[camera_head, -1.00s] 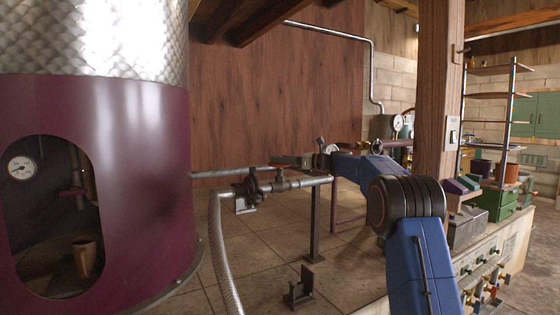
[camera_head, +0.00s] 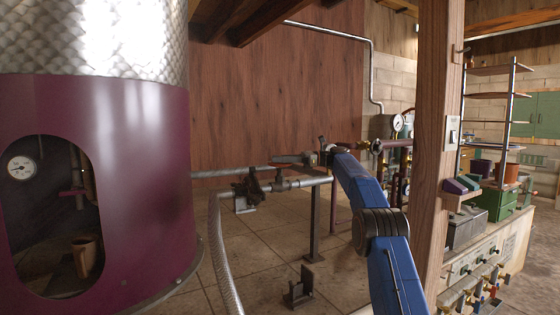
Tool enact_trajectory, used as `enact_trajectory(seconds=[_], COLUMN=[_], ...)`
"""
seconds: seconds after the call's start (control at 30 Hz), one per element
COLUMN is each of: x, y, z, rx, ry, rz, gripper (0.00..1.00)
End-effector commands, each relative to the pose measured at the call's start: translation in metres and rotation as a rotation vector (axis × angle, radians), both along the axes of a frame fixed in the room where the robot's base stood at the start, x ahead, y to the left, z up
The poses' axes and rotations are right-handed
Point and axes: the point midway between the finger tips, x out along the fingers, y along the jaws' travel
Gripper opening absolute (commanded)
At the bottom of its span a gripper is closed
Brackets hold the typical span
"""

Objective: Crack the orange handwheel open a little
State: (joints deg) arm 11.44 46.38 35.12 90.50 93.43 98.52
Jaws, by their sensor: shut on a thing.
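My gripper (camera_head: 325,153) is at the end of my blue arm, in the middle of the view, at the pipework beyond the post stand. It is small and partly hidden by my wrist, and it is shut on a part there. The orange handwheel does not show clearly; its place at the jaws is mostly covered by my gripper and wrist. A small orange-red handle (camera_head: 287,158) shows just left of the jaws, above the pipe. I cannot tell whether it belongs to the handwheel, or how far the wheel is turned.
A large still (camera_head: 130,180) with a maroon jacket fills the left. A grey pipe (camera_head: 305,182) with a dark valve (camera_head: 252,186) and a braided hose (camera_head: 222,250) runs in front. A wooden post (camera_head: 435,150) and a bench with green boxes (camera_head: 494,200) stand right. A dark bracket (camera_head: 300,288) is on the floor.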

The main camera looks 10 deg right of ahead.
Motion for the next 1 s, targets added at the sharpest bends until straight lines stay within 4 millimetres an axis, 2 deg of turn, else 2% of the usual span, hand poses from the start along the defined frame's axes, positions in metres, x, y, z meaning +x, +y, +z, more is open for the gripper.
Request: enact_trajectory(seconds=[0.7,0.73,0.8,1.0], x=[-0.0001,-0.0001,-0.0001,-0.0001], y=[-0.0001,-0.0001,0.0,0.0], z=[0.0002,0.0003,0.0003,0.0003], rx=[0.0,0.0,0.0,0.0], ry=[0.0,0.0,0.0,0.0], rz=[0.035,0.035,0.035,0.035], gripper=[0.05,0.29,0.46,0.46])
